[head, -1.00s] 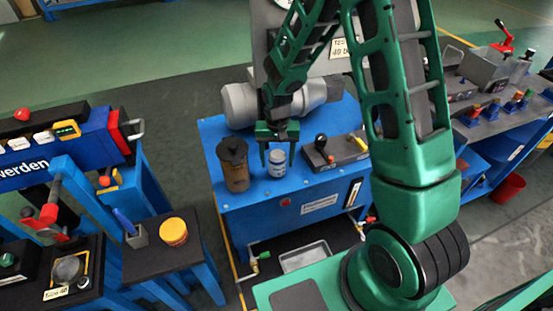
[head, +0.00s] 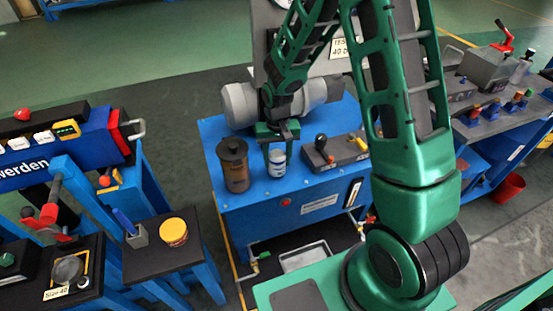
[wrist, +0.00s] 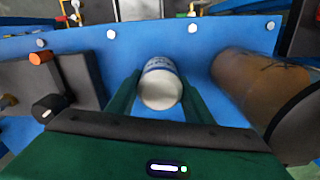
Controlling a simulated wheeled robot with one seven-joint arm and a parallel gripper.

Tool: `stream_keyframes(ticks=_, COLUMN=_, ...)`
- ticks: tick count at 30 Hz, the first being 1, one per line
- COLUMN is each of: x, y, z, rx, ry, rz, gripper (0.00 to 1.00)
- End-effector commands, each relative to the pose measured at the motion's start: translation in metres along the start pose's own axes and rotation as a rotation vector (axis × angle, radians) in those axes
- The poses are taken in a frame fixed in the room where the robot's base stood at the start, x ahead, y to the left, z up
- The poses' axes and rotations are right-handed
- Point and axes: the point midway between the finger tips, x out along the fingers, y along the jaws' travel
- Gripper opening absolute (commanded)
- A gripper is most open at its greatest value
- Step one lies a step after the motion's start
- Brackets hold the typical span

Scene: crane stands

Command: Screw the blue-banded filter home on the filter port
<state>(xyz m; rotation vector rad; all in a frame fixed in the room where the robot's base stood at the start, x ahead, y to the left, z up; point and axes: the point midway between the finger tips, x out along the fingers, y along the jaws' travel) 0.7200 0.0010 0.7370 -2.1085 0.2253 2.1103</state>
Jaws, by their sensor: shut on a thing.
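The blue-banded filter (head: 277,164) is a small white can with a blue band, upright at the blue bench top, left of its middle. In the wrist view the filter (wrist: 160,88) shows its pale round end and blue band between my two green fingers. My gripper (head: 278,149) comes down from above and is shut on the filter. In the wrist view my gripper (wrist: 160,100) has one finger along each side of it. The filter port is not seen apart from the filter; the filter's lower end and any thread are hidden.
A brown capped canister (head: 233,165) stands close left of the filter. A dark control box (head: 328,150) with a black knob and a yellow-orange lever is close to its right. A large grey motor-like body (head: 240,104) lies behind. The bench's front strip (head: 300,190) is clear.

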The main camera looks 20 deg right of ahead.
Motion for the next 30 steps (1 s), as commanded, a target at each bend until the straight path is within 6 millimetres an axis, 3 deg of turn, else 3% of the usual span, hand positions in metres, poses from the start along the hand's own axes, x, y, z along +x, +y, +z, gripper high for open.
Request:
stream_keyframes(ticks=10, x=0.0002, y=0.0001, z=-0.0002, rx=0.357, ry=0.000, rz=0.000, gripper=0.15)
stream_keyframes(ticks=24, x=0.0005, y=0.0002, z=-0.0002, rx=0.438, ry=0.000, rz=0.000, gripper=0.15)
stream_keyframes(ticks=30, x=0.0007, y=0.0000, z=0.0000, rx=0.636, ry=0.000, rz=0.000, gripper=0.15)
